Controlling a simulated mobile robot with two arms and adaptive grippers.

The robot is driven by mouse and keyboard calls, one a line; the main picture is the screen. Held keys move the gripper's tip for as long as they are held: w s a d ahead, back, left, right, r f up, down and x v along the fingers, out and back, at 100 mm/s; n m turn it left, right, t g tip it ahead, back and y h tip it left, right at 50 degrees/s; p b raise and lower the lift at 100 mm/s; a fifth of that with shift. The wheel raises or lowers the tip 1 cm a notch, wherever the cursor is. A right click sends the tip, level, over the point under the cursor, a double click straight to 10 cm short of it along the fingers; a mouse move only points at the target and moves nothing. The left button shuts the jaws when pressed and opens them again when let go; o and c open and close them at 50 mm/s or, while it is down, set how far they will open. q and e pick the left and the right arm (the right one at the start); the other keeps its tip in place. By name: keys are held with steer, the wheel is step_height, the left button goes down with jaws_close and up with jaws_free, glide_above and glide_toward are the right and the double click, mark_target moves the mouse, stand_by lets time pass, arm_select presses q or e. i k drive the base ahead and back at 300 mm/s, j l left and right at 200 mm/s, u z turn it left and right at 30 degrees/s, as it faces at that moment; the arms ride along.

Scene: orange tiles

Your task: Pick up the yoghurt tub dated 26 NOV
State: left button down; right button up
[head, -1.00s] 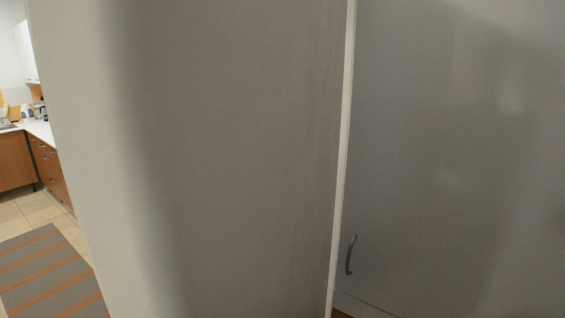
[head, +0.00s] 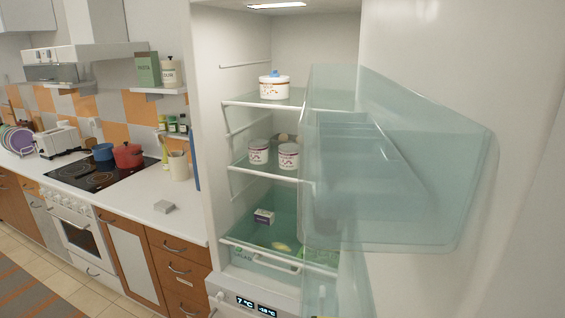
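Two white tubs with dark pink markings, the left tub (head: 259,151) and the right tub (head: 289,156), stand side by side on the middle glass shelf of the open fridge. They look like yoghurt tubs. Their dates are too small to read. A round dark-topped thing (head: 284,138) shows partly behind them. A larger white tub with a blue top (head: 274,86) stands on the upper shelf. Neither of my grippers shows in the head view.
The open fridge door with its clear bins (head: 440,170) covers the right part of the shelves. A small purple-and-white box (head: 264,216) lies in the lower drawer (head: 240,236). Left of the fridge are a worktop (head: 140,212), a red pot (head: 127,155) and the stove (head: 95,174).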

mark_target(288, 154)
steer(key=i+j+z, duration=0.15)
steer(key=j, duration=0.25)
steer(key=i+j+z, duration=0.1)
steer(key=j, duration=0.3)
steer(key=i+j+z, duration=0.15)
steer(key=j, duration=0.25)
steer(key=i+j+z, duration=0.15)
steer(key=j, duration=0.3)
steer(key=i+j+z, duration=0.1)
steer(key=i+j, duration=0.15)
